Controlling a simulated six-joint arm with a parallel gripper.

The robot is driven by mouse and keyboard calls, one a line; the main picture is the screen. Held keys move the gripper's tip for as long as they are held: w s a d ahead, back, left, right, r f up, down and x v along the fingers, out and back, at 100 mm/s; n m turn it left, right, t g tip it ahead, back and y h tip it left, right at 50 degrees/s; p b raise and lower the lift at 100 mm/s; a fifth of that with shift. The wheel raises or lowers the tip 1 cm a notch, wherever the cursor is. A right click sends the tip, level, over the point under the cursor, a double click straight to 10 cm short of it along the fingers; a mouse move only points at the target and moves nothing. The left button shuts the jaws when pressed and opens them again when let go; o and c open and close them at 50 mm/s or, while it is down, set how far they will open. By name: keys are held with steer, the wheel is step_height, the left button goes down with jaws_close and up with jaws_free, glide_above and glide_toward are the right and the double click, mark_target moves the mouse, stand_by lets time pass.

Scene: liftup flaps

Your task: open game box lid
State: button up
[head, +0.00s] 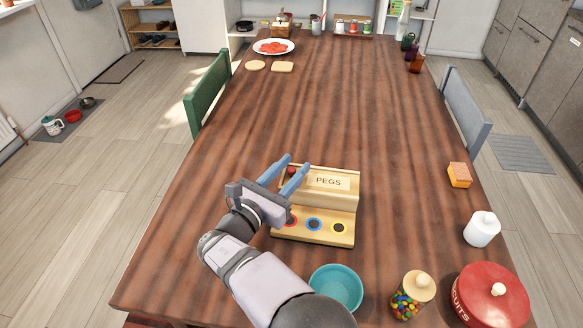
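The game box (342,200) is a pale wooden box on the table, with a label reading PEGS on its raised back part. The low front ledge (313,227) carries red, blue and yellow ringed holes. My gripper (289,166) is over the left end of the box, its two blue fingers spread apart with a gap between them. A small red thing on the box shows by the fingers. Whether a finger touches the box cannot be told. My gripper hides the box's left side.
A teal bowl (336,287), a candy jar (412,294) and a red biscuit tin (490,296) stand in front of the box. A white jar (481,229) and an orange sponge (459,175) are to the right.

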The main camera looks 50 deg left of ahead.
mark_target(353, 185)
steer(key=shift+c, duration=0.2)
jaws_close()
steer(key=w+d, duration=1)
steer(key=d, duration=0.1)
steer(key=shift+b, duration=0.35)
steer(key=shift+o, duration=0.2)
jaws_free()
steer(key=shift+s, duration=0.1)
steer(key=shift+v, duration=3.65)
